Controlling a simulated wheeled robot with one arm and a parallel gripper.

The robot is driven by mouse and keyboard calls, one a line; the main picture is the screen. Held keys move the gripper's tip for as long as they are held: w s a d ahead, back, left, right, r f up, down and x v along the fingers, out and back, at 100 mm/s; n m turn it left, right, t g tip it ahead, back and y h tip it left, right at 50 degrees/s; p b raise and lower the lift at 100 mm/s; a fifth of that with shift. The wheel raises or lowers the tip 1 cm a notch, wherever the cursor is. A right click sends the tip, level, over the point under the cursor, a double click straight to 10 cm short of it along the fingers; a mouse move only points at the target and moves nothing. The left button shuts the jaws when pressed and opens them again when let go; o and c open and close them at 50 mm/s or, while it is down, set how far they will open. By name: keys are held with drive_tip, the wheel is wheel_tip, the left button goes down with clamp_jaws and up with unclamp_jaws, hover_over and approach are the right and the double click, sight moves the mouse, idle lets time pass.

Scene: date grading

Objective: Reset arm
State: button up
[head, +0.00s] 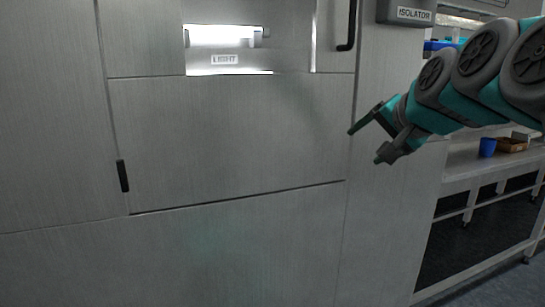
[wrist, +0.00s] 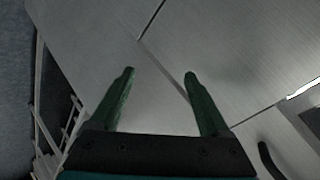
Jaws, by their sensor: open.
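My gripper (head: 365,144) is at the right of the head view, on the end of my teal and grey arm. Its two fingers are spread apart with nothing between them. In the wrist view my gripper (wrist: 158,74) shows two green fingers, open and empty, against a grey metal panel. The arm reaches in from the right edge of the head view and is bent, with the gripper pointing left and down in front of the cabinet front. I cannot tell the exact gap between the fingertips and the panel.
A grey metal cabinet front (head: 230,140) fills the left and middle. It has a lit slot (head: 223,36), a black handle (head: 347,25) and a small dark latch (head: 122,175). At right, a bench (head: 462,165) carries a blue cup (head: 487,147) and a brown box (head: 511,145).

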drive_tip(key=s+a+f+n+g, duration=0.2)
drive_tip(key=s+f+g, duration=0.1)
drive_tip(key=s+f, duration=0.55)
drive_tip(key=s+a+f+n+g+h, duration=0.1)
drive_tip(key=s+a+f+n+g, duration=0.3)
drive_tip(key=f, duration=0.7)
drive_tip(key=s+d+f+g, duration=0.1)
drive_tip(key=s+f+g, duration=0.1)
drive_tip(key=s+f, duration=0.65)
drive_tip(key=s+d+f+n+g+h, duration=0.1)
drive_tip(key=s+f+g, duration=0.3)
drive_tip(key=s+f, duration=0.4)
drive_tip(key=s+n, duration=0.1)
drive_tip(key=s, duration=0.3)
drive_tip(key=shift+n, duration=0.3)
drive_tip(key=shift+d, duration=0.1)
